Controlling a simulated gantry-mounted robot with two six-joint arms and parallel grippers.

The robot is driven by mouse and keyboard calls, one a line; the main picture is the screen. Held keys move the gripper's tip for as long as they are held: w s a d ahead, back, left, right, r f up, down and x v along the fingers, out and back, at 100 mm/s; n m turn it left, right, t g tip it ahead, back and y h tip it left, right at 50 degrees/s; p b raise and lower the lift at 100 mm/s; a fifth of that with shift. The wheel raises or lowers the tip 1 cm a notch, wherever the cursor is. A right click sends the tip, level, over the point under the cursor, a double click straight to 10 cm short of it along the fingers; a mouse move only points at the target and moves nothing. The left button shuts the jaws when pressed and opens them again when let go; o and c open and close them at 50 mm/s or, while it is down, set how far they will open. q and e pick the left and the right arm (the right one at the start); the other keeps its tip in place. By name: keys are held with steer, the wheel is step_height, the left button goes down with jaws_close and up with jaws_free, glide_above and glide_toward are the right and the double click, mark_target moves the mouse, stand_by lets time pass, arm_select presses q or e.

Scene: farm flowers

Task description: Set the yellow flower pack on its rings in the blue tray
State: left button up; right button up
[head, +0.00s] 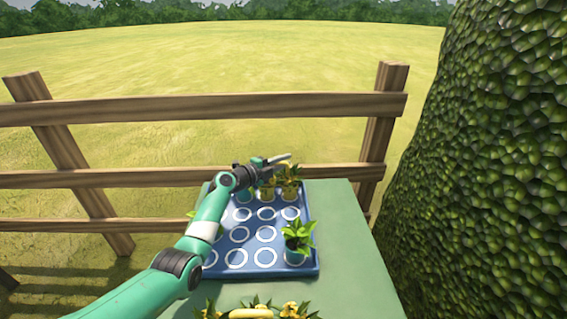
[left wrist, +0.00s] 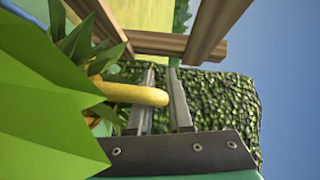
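The blue tray (head: 308,268) lies on the green table, with white rings marked on it. A yellow flower pack (head: 291,190) stands at the tray's back right, in yellow pots; the arm partly hides it, so I cannot tell whether it sits exactly on the rings. My left gripper (head: 276,161) is over this pack. In the left wrist view the pack's yellow handle (left wrist: 135,94) crosses in front of one finger and ends short of the other. The fingers (left wrist: 163,98) are apart, with a gap beside the handle. My right gripper is not in view.
A leafy green plant (head: 298,238) stands in a pot at the tray's front right. Another yellow-flowered pack (head: 250,313) with a handle is at the bottom edge. Several middle rings are bare. A wooden fence (head: 200,106) stands behind; a hedge (head: 500,160) is at right.

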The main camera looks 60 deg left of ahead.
arm_select(q)
steer(key=o, duration=0.4)
steer(key=shift+r+p, duration=0.3)
steer(key=shift+p, duration=0.1)
steer(key=shift+s, duration=0.35)
steer(key=p+v, duration=0.4)
steer(key=v, duration=0.7)
steer(key=shift+s+d, duration=0.15)
steer(key=shift+s, duration=0.05)
